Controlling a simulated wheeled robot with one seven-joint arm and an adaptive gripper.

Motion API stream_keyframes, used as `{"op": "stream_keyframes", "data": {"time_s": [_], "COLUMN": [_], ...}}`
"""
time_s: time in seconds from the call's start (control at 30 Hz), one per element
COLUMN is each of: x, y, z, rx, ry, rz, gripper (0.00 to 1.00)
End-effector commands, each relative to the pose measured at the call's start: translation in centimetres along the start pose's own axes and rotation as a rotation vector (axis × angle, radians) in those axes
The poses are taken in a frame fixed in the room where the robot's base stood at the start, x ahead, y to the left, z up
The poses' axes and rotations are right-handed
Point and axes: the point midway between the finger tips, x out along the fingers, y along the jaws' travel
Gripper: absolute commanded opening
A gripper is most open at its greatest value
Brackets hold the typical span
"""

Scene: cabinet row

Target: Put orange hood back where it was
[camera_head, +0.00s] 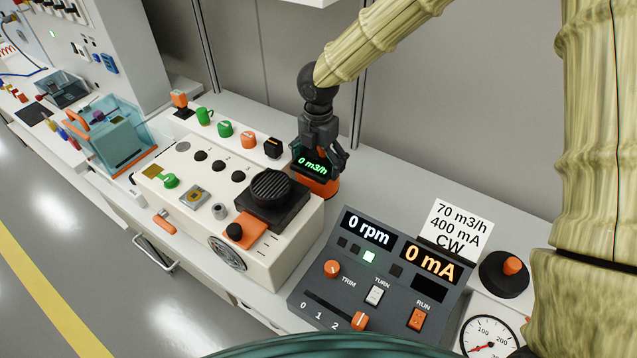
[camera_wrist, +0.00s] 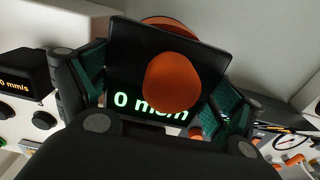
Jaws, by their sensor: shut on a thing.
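The orange hood (camera_head: 320,187) has a black display reading 0 m3/h and an orange lower part. My gripper (camera_head: 320,155) comes down from above and is shut on it, just behind the white machine box (camera_head: 280,245). In the wrist view the hood's orange knob (camera_wrist: 172,82) sits between the fingers of my gripper (camera_wrist: 165,95), with the black display beneath it and an orange rim beyond. I cannot tell whether the hood's underside touches the bench. The white box carries a black round grille (camera_head: 272,187) on top.
A grey control panel (camera_head: 380,270) reading 0 rpm and 0 mA stands at the right, with a white sign (camera_head: 456,228) behind it. A black base with an orange knob (camera_head: 505,270) is further right. Several coloured knobs (camera_head: 226,129) line the bench behind the box. The wall is close behind.

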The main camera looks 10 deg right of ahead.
Motion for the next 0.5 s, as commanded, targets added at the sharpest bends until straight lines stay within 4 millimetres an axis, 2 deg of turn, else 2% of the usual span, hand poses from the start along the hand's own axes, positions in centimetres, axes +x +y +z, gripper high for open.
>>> {"op": "stream_keyframes", "data": {"time_s": [0.1,0.2,0.5], "x": [2.2,3.6,5.4], "y": [0.0,0.0,0.0], "z": [0.0,0.0,0.0], "rx": [-0.001,0.000,0.000], "ry": [0.000,0.000,-0.001], "rz": [-0.002,-0.002,0.000], "gripper": [0.53,0.53,0.53]}}
